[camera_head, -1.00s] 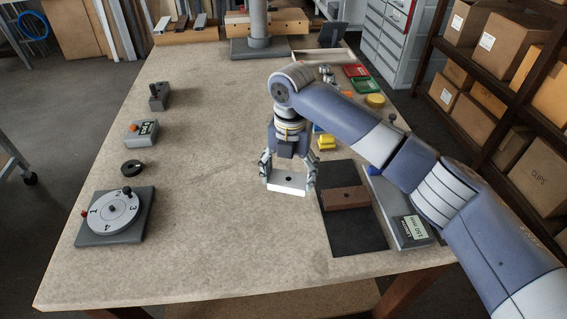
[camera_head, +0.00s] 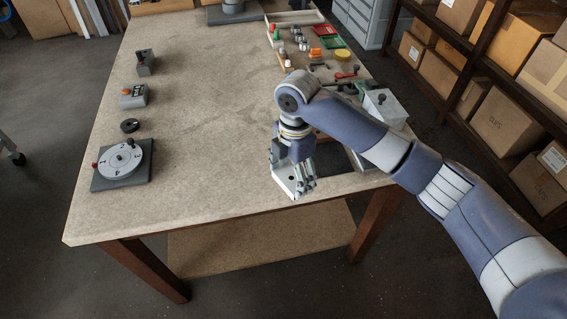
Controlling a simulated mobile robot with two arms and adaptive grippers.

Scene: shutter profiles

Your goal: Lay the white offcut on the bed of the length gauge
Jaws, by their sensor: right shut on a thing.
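The white offcut (camera_head: 284,181) is a short pale piece with a dark hole. My right gripper (camera_head: 294,188) is shut on it and holds it near the front right of the table, left of the dark mat (camera_head: 350,183). The fingers cover part of the offcut, and I cannot tell its height above the table. A grey strip of the length gauge (camera_head: 356,160) shows beside the mat, under my right arm. The arm hides most of the gauge, including its display. My left gripper is out of view.
A numbered dial (camera_head: 122,158) on a grey plate, a black ring (camera_head: 130,125) and a small box with an orange button (camera_head: 133,96) stand at the left. A grey box with a knob (camera_head: 385,108) stands at the right edge. The table's middle is clear.

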